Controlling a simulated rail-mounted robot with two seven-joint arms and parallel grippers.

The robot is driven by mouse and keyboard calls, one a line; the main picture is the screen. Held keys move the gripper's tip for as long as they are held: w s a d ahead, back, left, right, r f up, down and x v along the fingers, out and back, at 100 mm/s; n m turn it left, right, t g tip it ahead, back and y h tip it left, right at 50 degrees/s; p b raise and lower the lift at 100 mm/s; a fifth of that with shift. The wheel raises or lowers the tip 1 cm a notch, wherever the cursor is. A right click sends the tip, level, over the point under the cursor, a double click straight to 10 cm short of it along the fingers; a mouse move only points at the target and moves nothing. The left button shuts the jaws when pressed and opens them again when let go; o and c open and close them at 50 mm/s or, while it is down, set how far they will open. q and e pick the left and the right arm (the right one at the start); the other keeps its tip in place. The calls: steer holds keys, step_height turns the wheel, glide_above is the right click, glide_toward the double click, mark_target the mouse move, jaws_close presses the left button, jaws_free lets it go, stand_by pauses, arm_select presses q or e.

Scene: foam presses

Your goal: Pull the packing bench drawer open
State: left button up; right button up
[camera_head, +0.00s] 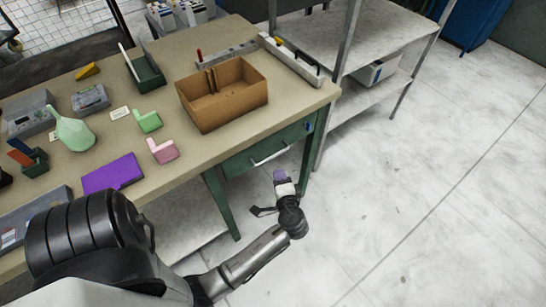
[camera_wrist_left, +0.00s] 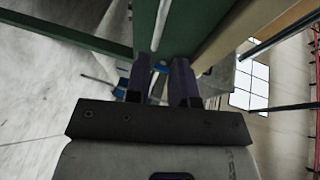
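The packing bench (camera_head: 215,150) has a green drawer (camera_head: 238,166) under its top, and the drawer front looks flush with the frame. A pale bar handle (camera_head: 270,154) runs along the drawer front. My left gripper (camera_head: 279,175) is just in front of and below the handle in the head view. In the left wrist view its two dark fingers (camera_wrist_left: 162,70) stand apart with a gap between them. The handle (camera_wrist_left: 159,22) lines up with that gap, just beyond the fingertips; I cannot tell if they touch it. My right gripper is not in view.
On the bench top are a cardboard box (camera_head: 222,97), a purple pad (camera_head: 112,174), pink (camera_head: 162,151) and green (camera_head: 149,121) foam pieces and a pale green funnel-like object (camera_head: 75,132). A metal shelf (camera_head: 365,45) stands behind at right. The floor (camera_head: 420,200) in front is clear.

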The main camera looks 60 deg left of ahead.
mark_target(273, 156)
arm_select(q)
steer(key=b+x, duration=0.1)
steer(key=x, duration=0.9)
steer(key=shift+a+b, duration=0.15)
steer(key=shift+b, duration=0.15)
jaws_close()
